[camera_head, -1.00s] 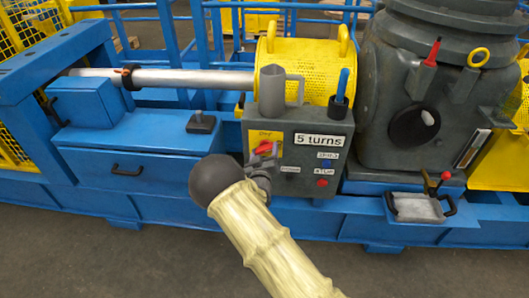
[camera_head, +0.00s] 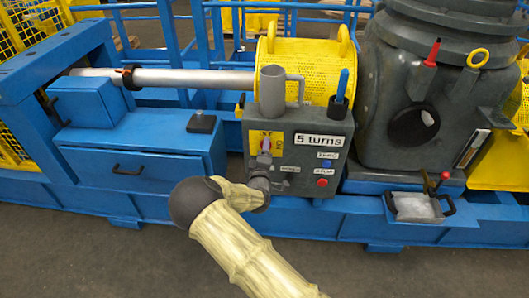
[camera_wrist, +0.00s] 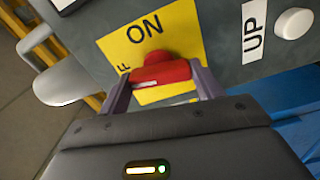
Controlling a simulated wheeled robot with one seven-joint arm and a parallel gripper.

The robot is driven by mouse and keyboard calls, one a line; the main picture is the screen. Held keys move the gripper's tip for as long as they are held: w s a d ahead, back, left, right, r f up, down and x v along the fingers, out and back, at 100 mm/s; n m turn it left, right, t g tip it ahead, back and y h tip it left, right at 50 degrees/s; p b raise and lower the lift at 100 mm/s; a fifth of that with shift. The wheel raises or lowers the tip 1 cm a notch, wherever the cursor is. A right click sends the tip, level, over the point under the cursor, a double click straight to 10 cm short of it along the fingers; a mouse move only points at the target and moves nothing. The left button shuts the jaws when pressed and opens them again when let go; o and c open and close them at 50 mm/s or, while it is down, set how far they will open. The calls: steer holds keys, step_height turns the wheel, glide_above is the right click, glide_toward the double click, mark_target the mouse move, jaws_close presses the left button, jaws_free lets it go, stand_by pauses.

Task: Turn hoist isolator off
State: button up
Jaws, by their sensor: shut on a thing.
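The isolator is a red handle (camera_wrist: 160,72) on a yellow plate (camera_wrist: 178,30) marked ON, with part of another label at its left edge in the wrist view. The handle lies roughly level across the wrist picture, below the ON word. My gripper (camera_wrist: 163,80) has one finger at each end of the handle and is shut on it. In the head view the yellow plate (camera_head: 254,136) is on the front of the grey control box (camera_head: 338,172), and my gripper (camera_head: 264,152) reaches it from below. My fingers largely hide the handle there.
A grey jug (camera_head: 271,92) and a blue-handled tool in a holder (camera_head: 343,84) stand on top. A white button (camera_wrist: 294,23) beside an UP label is close right in the wrist view.

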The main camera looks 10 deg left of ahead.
steer(key=shift+a+n, duration=0.1)
steer(key=shift+n, duration=0.8)
steer(key=shift+f, duration=0.1)
steer(key=o, duration=1)
steer(key=s, duration=1.7)
steer(key=shift+s+p, duration=0.2)
steer(key=shift+p, duration=0.15)
